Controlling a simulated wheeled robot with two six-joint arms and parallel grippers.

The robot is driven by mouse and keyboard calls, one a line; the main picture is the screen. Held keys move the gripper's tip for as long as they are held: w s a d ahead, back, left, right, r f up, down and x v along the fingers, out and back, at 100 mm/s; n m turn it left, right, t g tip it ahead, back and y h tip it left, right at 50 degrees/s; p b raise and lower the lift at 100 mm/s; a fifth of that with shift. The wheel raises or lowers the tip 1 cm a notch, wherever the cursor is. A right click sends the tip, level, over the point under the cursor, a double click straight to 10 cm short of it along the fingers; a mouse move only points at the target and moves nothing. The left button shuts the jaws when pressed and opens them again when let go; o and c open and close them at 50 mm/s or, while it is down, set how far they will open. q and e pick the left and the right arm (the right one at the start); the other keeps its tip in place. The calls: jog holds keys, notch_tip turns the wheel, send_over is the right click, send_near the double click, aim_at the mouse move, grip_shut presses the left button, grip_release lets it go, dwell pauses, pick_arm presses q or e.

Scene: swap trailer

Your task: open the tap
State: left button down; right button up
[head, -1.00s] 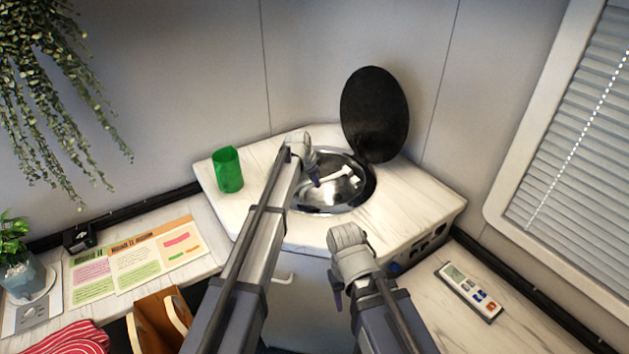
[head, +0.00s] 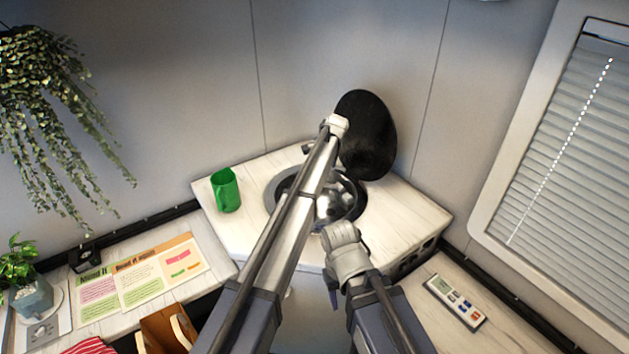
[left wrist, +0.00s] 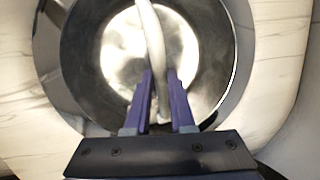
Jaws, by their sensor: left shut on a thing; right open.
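The tap (left wrist: 151,35), a pale curved tube, shows in the left wrist view over a round metal sink (left wrist: 108,72). My left gripper (left wrist: 158,82) has its purple fingers closed on either side of the tap. In the head view my left arm crosses the sink (head: 347,200) and hides the tap and most of the left fingers. My right gripper (head: 335,295) is open and empty, low in front of the counter; its fingers are mostly hidden.
A round black lid (head: 368,140) stands upright behind the sink. A green cup (head: 226,190) is on the white counter (head: 405,225), left of the sink. Papers (head: 140,275) lie at left, and a remote-like device (head: 455,302) lies at right. A plant hangs at upper left.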

pick_arm(q)
jog(key=shift+w+d+r, duration=0.15)
jog(key=shift+d+r, duration=0.05)
jog(key=shift+r, duration=0.05)
jog(key=c, duration=0.8)
grip_release()
jog(key=shift+o, duration=0.2)
jog(key=p+v, duration=0.7)
jog(key=shift+d+r+p, duration=0.2)
jog(key=shift+r+p, duration=0.1)
jog(key=shift+r, duration=0.05)
jog(key=shift+c, duration=0.2)
